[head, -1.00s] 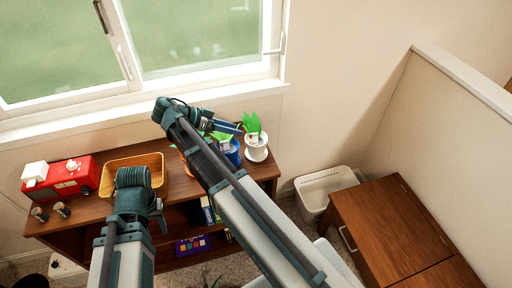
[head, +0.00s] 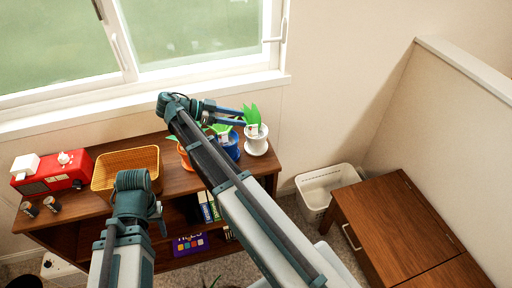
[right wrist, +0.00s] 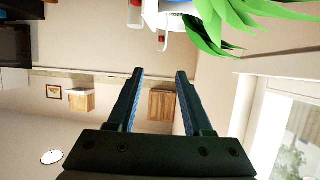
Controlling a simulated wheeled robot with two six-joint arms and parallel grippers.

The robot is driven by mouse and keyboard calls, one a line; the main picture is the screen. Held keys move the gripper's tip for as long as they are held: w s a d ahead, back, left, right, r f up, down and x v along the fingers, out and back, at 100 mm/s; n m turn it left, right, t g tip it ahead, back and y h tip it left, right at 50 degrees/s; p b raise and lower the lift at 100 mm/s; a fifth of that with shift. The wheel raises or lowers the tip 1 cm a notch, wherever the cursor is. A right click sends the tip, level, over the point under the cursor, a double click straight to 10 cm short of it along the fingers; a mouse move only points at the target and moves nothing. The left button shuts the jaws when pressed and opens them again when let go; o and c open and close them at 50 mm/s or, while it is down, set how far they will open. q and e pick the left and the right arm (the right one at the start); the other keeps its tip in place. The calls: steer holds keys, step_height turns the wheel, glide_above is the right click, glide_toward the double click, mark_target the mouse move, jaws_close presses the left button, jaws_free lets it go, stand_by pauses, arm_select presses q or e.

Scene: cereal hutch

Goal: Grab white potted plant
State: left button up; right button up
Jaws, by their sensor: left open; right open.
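The white potted plant (head: 257,143) stands at the right end of the wooden shelf's top in the head view, upright, with green leaves (head: 252,115). My right gripper (head: 243,118) is open, its fingers pointing right at the plant, level with the leaves and above the pot in the picture. Contact with the leaves cannot be told. In the right wrist view the open fingers (right wrist: 158,72) have nothing between them; green leaves (right wrist: 225,22) show at the upper right, beyond the fingertips. My left gripper (head: 158,213) is mostly hidden by its arm, low in front of the shelf.
Left of the white pot stand a blue pot (head: 231,148) and an orange pot (head: 184,155), partly hidden by my right arm. A yellow basket (head: 110,165) and a red radio-like box (head: 55,174) are further left. A white bin (head: 318,190) stands right of the shelf.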

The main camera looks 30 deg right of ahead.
mark_target(257, 125)
steer(key=f, duration=0.1)
steer(key=f+b, duration=0.1)
steer(key=d+f+b, duration=0.1)
steer(key=shift+s, duration=0.25)
steer(key=b+x, duration=0.2)
steer(key=x, duration=0.4)
steer(key=shift+d, duration=0.15)
arm_select(q)
step_height(257, 125, down, 5)
steer(key=shift+f, duration=0.15)
arm_select(e)
jaws_close()
steer(key=shift+r, duration=0.1)
stand_by(0.6)
